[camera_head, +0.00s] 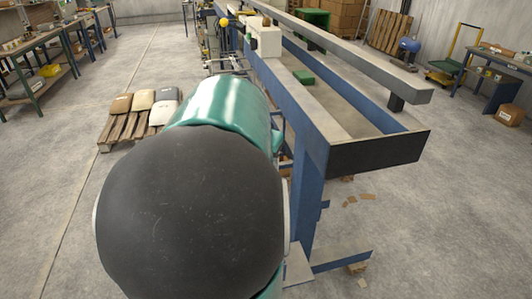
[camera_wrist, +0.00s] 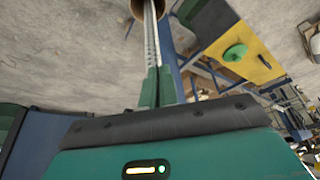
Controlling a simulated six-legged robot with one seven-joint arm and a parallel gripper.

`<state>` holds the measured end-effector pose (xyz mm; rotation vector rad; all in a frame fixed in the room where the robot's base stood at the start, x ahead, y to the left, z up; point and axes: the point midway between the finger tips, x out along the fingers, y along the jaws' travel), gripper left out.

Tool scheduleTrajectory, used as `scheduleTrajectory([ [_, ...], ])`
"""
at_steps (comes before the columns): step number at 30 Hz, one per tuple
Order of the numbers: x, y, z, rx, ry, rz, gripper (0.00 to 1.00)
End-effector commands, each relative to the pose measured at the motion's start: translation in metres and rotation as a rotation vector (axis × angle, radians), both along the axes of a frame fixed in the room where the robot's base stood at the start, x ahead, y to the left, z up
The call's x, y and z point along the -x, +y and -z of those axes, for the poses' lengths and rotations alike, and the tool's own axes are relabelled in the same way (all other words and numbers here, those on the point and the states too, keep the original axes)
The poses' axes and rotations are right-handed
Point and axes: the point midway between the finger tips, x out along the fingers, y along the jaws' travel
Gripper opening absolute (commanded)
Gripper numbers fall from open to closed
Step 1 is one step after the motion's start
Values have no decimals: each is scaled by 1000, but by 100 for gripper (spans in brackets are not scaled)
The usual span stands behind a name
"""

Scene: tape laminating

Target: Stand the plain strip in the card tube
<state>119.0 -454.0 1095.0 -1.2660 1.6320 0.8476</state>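In the wrist view, my gripper (camera_wrist: 158,86) has two green fingers close together, shut on a long, narrow, pale grey strip (camera_wrist: 151,42). One edge of the strip looks finely marked; I cannot tell if it is the plain strip. The strip runs from the fingers to the top of the picture. There a brown round tube (camera_wrist: 137,9), likely the card tube, is cut off by the frame edge. The strip's far end overlaps the tube's opening; I cannot tell whether it is inside or in front. The head view shows neither strip, tube nor fingertips, as my arm blocks much of it.
In the wrist view, a yellow panel (camera_wrist: 238,58) with a green round thing (camera_wrist: 235,52) lies right of the strip. In the head view, a long blue-framed bench (camera_head: 375,150) stands to the right, and a pallet with sacks (camera_head: 140,102) to the left. Open floor lies around.

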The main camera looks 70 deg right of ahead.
Motion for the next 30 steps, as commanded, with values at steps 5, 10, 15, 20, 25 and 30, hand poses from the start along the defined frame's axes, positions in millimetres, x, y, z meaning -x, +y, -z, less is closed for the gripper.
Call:
scheduleTrajectory([
  [5, 0, 0, 7, 0, 0, 0, 0],
  [10, 0, 0, 13, -1, 0, 0, 0],
  [15, 0, 0, 19, -1, -1, 0, 0],
  [20, 0, 0, 25, 0, -1, 0, 0],
  [25, 0, 0, 31, 0, 0, 0, 0],
  [30, 0, 0, 37, 0, 0, 0, 0],
])
